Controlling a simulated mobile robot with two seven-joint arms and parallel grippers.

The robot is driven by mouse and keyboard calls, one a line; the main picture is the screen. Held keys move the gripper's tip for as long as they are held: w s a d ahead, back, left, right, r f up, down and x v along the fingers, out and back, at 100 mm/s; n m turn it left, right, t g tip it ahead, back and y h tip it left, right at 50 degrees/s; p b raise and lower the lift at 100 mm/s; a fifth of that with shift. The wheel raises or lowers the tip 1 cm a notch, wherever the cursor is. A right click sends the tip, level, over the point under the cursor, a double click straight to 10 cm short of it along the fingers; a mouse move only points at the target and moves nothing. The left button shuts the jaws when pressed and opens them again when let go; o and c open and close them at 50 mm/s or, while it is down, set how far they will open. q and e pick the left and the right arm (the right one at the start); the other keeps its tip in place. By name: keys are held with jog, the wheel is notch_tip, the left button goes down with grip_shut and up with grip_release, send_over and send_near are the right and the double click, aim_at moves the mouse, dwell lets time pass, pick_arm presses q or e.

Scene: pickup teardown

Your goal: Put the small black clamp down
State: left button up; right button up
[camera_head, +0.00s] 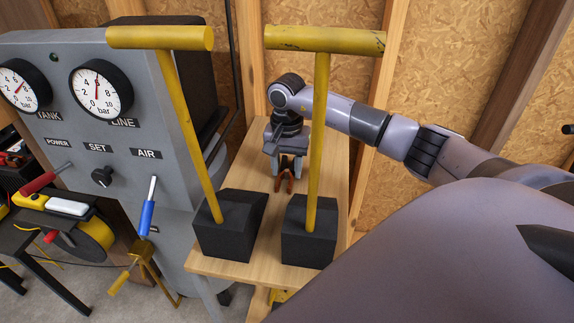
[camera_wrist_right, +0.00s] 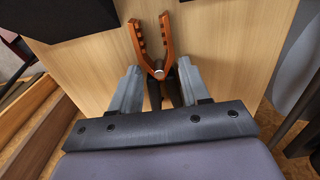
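The small clamp has orange jaws and black handles. In the head view, its jaws (camera_head: 287,180) point toward me, low over the wooden bench top (camera_head: 240,262). In the right wrist view, the clamp (camera_wrist_right: 140,42) sits between the two grey fingers, jaws outward and handles toward the palm. My right gripper (camera_head: 287,158), also in the right wrist view (camera_wrist_right: 160,80), appears shut on the handles; a slim gap at the left finger is hard to judge. I cannot tell whether the clamp touches the wood. My left gripper is not in view.
Two black blocks (camera_head: 231,224) (camera_head: 309,230) with tall yellow T-handles stand at the bench's near end, close in front of the clamp. A grey gauge panel (camera_head: 130,130) stands left of the bench. Bare wood lies around the clamp.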

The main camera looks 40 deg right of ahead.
jog(key=o, duration=0.4)
jog(key=shift+c, duration=0.2)
notch_tip(320, 180, up, 12)
send_over(284, 175)
notch_tip(284, 175, down, 5)
jog(key=shift+r+p, duration=0.15)
jog(key=shift+p, duration=0.25)
jog(key=shift+d+f+p, duration=0.15)
jog(key=shift+f, duration=1.65)
jog(key=shift+d+f+p, duration=0.15)
jog(key=shift+f, duration=1.65)
